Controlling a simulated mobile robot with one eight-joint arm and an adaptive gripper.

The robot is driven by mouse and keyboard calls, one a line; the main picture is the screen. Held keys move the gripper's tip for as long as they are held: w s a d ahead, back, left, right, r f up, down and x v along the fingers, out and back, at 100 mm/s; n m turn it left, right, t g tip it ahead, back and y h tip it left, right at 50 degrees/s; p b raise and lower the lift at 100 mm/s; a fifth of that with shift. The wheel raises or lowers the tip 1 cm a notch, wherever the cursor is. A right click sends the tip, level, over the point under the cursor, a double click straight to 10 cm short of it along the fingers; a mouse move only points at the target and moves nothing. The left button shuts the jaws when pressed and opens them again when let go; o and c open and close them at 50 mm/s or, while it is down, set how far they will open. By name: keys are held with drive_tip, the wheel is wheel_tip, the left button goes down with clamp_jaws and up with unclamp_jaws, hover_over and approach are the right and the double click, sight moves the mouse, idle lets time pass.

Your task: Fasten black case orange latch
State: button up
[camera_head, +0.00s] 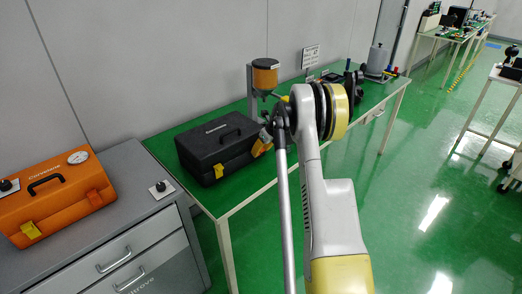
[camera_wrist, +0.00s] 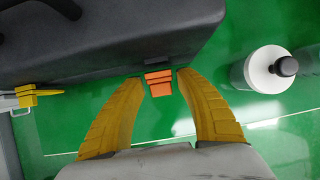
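The black case (camera_head: 222,137) sits closed on the green table in the head view. Its dark side fills the top of the wrist view (camera_wrist: 120,40). An orange latch (camera_wrist: 158,83) shows at the case's edge in the wrist view, between my fingertips. Whether it is fastened cannot be told. A yellow latch (camera_wrist: 38,93) with a metal loop shows at the left there; a yellow latch also shows on the case's front in the head view (camera_head: 218,171). My gripper (camera_wrist: 160,77) has its two yellow fingers spread, one on each side of the orange latch, with gaps visible.
A white cylinder with a dark top (camera_wrist: 268,69) stands right of the case in the wrist view. An orange case (camera_head: 55,203) lies on the grey cabinet (camera_head: 135,215) at left. A dispenser with an orange container (camera_head: 265,75) stands behind the black case.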

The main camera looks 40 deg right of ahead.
drive_tip(key=shift+r, duration=0.15)
drive_tip(key=v, duration=1.1)
drive_tip(key=shift+s+r, duration=0.2)
drive_tip(key=shift+r, duration=0.15)
drive_tip(key=s+a+r+n, duration=0.3)
drive_tip(key=a+r+n, duration=0.25)
drive_tip(key=a, duration=0.35)
drive_tip(key=s+a+r+n, duration=0.35)
drive_tip(key=a+n, duration=0.25)
drive_tip(key=a, duration=0.2)
drive_tip(key=s+a+r+n, duration=0.3)
drive_tip(key=a+r+n, duration=0.2)
drive_tip(key=a, duration=0.4)
drive_tip(key=s+a+f+n+t, duration=0.1)
drive_tip(key=s+a+f+n, duration=0.2)
drive_tip(key=s+a+n, duration=1.1)
drive_tip(key=s+n, duration=0.4)
drive_tip(key=n, duration=0.1)
drive_tip(key=shift+s+a+f+t, duration=0.15)
drive_tip(key=shift+s+a+t, duration=0.15)
drive_tip(key=shift+a, duration=0.1)
